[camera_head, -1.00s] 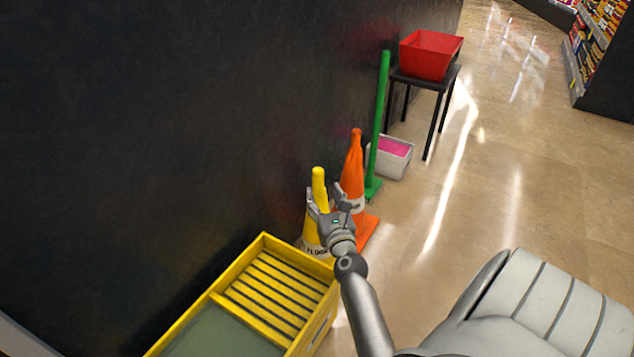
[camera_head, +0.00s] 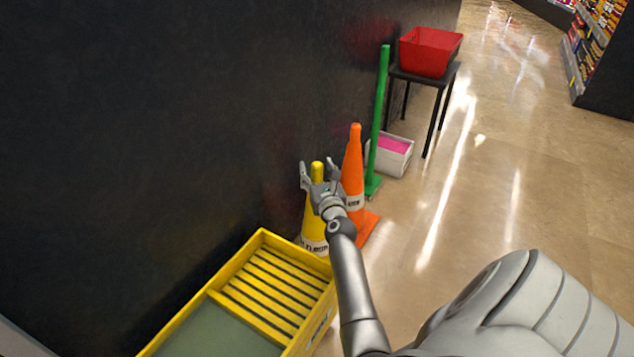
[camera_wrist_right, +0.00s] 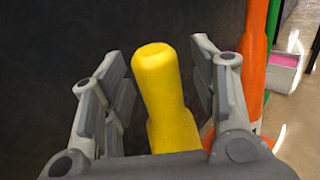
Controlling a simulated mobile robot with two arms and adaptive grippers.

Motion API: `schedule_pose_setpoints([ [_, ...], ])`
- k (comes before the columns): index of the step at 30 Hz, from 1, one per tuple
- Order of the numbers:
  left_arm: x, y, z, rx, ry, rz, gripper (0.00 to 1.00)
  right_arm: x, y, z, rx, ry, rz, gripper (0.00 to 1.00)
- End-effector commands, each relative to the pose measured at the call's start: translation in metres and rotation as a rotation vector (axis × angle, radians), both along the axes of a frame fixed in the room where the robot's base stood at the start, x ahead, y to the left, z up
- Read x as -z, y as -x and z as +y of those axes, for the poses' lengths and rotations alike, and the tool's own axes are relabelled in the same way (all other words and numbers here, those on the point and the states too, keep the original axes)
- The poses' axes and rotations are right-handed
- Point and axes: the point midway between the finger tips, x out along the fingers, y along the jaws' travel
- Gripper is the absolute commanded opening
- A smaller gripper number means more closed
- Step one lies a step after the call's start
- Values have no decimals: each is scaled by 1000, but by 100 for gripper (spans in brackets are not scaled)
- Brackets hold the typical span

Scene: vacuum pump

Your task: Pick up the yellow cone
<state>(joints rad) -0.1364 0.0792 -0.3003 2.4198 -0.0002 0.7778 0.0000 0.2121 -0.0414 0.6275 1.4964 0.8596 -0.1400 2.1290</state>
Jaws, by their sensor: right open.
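The yellow cone (camera_head: 313,222) stands upright on the floor by the dark wall, just behind the yellow crate. My right gripper (camera_head: 318,172) is open at the cone's top, with one finger on either side of it in the head view. In the right wrist view the cone's yellow top (camera_wrist_right: 160,85) shows between the two open fingers (camera_wrist_right: 162,100), apart from both. The gripper and my arm hide part of the cone's middle. My left gripper is not in view.
An orange cone (camera_head: 353,170) stands close to the right of the yellow one. A green post (camera_head: 379,115), a white bin with pink inside (camera_head: 390,158) and a red tub (camera_head: 430,52) on a black stand are behind. The yellow crate (camera_head: 262,240) is in front. The floor at right is clear.

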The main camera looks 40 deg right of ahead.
Motion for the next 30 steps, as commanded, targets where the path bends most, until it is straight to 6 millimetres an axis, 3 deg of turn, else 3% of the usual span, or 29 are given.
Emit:
schedule_pose_setpoints([
  [3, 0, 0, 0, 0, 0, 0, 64, 0, 0, 0, 0, 0, 0, 52],
  [15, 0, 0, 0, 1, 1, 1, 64, 0, 0, 0, 0, 0, 0, 0],
  [30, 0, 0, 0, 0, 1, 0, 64, -4, 0, 0, 2, 3, -6, 0],
])
